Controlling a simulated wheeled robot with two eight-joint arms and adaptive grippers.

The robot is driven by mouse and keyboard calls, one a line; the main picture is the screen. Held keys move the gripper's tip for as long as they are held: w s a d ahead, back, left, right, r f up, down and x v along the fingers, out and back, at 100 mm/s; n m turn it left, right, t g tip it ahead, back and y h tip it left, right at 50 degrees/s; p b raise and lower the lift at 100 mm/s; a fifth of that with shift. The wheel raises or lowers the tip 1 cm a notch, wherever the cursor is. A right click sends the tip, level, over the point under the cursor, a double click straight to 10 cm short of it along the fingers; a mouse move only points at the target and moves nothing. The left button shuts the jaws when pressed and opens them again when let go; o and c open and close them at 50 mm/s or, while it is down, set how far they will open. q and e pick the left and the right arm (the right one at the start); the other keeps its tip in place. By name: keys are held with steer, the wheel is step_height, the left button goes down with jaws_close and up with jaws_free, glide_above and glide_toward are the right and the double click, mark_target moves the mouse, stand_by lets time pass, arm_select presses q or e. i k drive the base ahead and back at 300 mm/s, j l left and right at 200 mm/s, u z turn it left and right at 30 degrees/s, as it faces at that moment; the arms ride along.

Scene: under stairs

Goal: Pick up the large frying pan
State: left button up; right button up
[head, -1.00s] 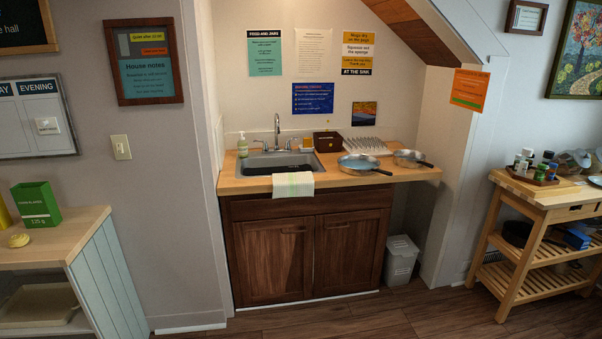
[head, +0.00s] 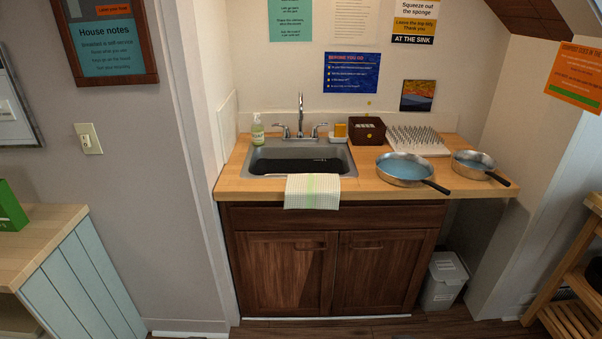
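The large frying pan (head: 404,169) sits on the wooden counter, right of the sink. It is silver with a bluish inside, and its black handle points to the front right, towards the counter's front edge. A smaller, similar pan (head: 473,163) sits to its right, near the counter's right end, its handle also pointing front right. The large pan's handle ends a little left of the small pan. Neither of my grippers shows in the head view.
The counter (head: 262,187) holds a sink (head: 346,160) with a draped towel (head: 313,192), a soap bottle (head: 257,130), a dark box (head: 367,130) and a spiked rack (head: 418,140). A bin (head: 443,283) stands at the cabinet's right. Side shelves stand left and right. Floor shows only at the bottom edge.

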mark_target(399, 168)
steer(key=i+l+z, duration=0.1)
steer(key=i, duration=0.75)
